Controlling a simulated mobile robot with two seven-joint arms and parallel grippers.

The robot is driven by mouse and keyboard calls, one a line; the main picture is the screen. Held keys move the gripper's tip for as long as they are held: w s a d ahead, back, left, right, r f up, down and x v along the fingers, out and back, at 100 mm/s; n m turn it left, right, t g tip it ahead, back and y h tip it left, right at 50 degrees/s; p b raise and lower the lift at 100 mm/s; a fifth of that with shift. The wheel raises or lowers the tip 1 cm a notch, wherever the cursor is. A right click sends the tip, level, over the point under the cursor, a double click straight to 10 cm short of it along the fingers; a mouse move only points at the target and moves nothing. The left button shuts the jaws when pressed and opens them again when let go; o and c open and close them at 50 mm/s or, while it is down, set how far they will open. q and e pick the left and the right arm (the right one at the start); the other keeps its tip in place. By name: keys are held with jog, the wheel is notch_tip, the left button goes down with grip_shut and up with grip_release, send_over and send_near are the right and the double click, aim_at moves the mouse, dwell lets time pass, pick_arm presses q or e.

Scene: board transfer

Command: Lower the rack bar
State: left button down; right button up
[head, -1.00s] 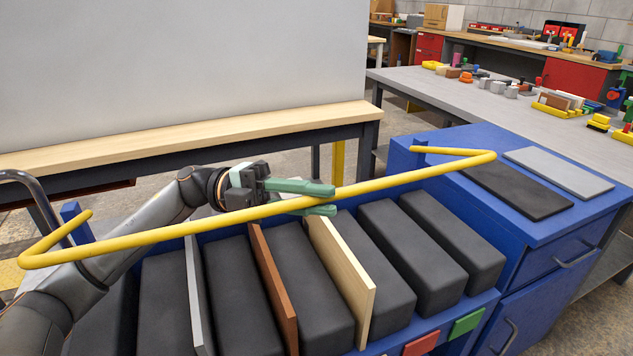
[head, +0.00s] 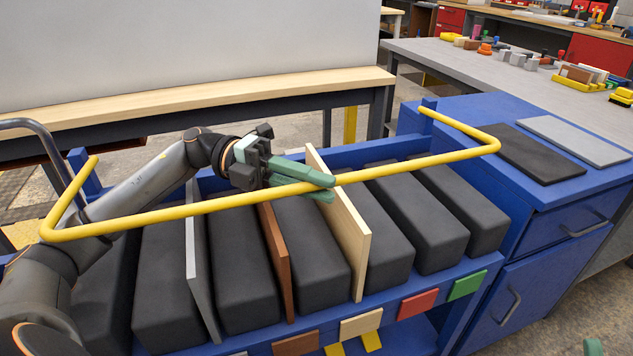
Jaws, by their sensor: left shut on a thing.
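The yellow rack bar (head: 420,163) spans the blue rack (head: 350,153), above the black padded blocks and boards. Its two side arms run back to blue posts at the left and right. My left gripper (head: 327,188) is shut on the middle of the bar, with its green fingers around it. A pale wood board (head: 346,230), a brown board (head: 274,250) and a grey board (head: 200,270) stand upright between the blocks, under or beside the bar.
Black blocks (head: 430,215) fill the rack. Coloured tags, including a red one (head: 417,304) and a green one (head: 467,284), line its front. A blue cabinet (head: 556,265) at the right carries a black plate (head: 540,155) and a grey plate (head: 575,140).

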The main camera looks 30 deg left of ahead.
pick_arm(q)
jog(key=c, duration=0.8)
grip_release()
jog(key=shift+a, duration=0.15)
